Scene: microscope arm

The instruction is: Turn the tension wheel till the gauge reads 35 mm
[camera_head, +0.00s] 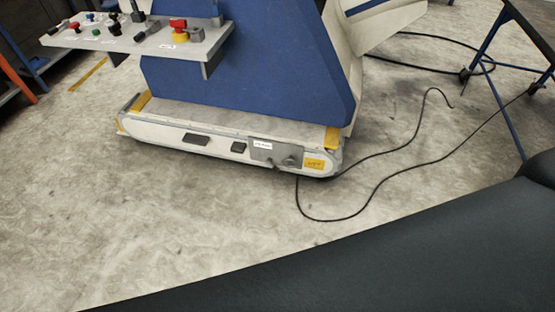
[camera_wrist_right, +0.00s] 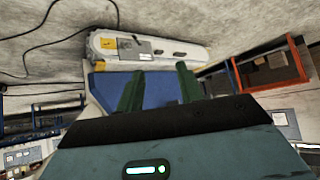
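No tension wheel or gauge can be made out in either view. A blue machine body (camera_head: 245,50) stands on a long white base (camera_head: 165,128); it also shows upside down in the right wrist view (camera_wrist_right: 160,90). A grey control shelf (camera_head: 140,47) juts out at its upper left, with several knobs and a red-and-yellow button (camera_head: 179,30). On the base is a grey plate (camera_head: 277,153) with a small label and fittings too small to read. My right gripper (camera_wrist_right: 157,76) has its two green fingers apart with nothing between them, away from the machine. My left gripper is not in view.
A black cable (camera_head: 385,185) runs from the base across the concrete floor (camera_head: 130,220). A blue-legged table (camera_head: 500,105) stands at the right. An orange and blue rack (camera_head: 18,80) is at the left edge. The floor before the base is clear.

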